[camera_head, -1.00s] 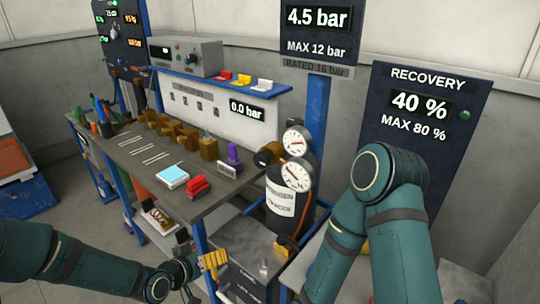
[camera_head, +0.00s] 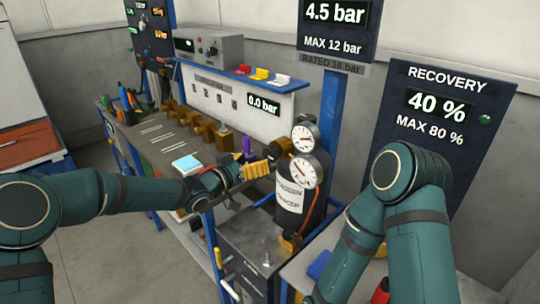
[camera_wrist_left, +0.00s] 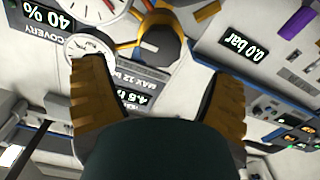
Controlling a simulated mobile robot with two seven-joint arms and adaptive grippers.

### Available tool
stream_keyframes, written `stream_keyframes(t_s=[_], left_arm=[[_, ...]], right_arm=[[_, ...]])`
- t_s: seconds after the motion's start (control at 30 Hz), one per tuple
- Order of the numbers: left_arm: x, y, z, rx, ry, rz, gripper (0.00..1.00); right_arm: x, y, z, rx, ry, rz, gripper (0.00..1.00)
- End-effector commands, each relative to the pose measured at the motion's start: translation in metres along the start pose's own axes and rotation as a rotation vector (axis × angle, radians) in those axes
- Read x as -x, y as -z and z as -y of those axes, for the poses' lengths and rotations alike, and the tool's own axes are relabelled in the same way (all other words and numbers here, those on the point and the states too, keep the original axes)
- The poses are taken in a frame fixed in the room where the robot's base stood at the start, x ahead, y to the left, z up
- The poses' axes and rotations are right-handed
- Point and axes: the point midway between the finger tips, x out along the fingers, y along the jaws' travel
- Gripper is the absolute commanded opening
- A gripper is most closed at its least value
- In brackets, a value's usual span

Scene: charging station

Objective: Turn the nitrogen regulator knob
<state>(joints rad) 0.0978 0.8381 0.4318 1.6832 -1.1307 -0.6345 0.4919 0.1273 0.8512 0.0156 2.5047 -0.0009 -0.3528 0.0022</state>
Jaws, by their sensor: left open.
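My left gripper (camera_head: 258,170), with yellow-orange fingers, is just left of and below the knob in the head view. In the left wrist view the knob (camera_wrist_left: 160,40) shows ahead of the open fingers (camera_wrist_left: 160,72), roughly centred between them and seemingly apart from them. Nothing is held. My right arm shows at the right, but its gripper is out of view.
A workbench (camera_head: 148,148) with brass fittings (camera_head: 205,128) and a light-blue item (camera_head: 186,165) lies beside my left arm. A purple part (camera_head: 246,146) stands close to the gripper. The recovery panel (camera_head: 430,110) stands behind my right arm.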

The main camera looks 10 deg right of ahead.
Motion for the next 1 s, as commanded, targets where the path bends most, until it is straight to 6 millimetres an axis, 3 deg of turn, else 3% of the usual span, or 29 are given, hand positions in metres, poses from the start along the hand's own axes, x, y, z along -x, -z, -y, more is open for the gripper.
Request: stream_keyframes(t_s=[0.1,0.3,0.77,0.87,0.97,1.0], left_arm=[[-0.024,-0.001,-0.001,0.001,-0.002,0.000,0.85],[-0.051,-0.001,0.000,0.001,0.000,-0.001,0.85],[-0.062,0.000,0.000,0.001,0.001,0.001,0.85],[-0.062,0.000,0.000,0.001,0.001,0.001,0.56],[-0.062,0.000,0.000,0.001,0.001,0.001,0.21],[-0.062,0.000,0.000,0.001,0.001,0.001,0.17]], right_arm=[[-0.003,0.000,-0.001,0.000,0.000,-0.001,0.00],[-0.004,0.001,-0.002,0.000,0.000,-0.003,0.00],[-0.005,0.001,-0.002,0.000,0.000,-0.003,0.00],[-0.005,0.001,-0.002,0.000,0.000,-0.003,0.00],[-0.005,0.001,-0.002,0.000,0.000,-0.003,0.00],[-0.005,0.001,-0.002,0.000,0.000,-0.003,0.00]])
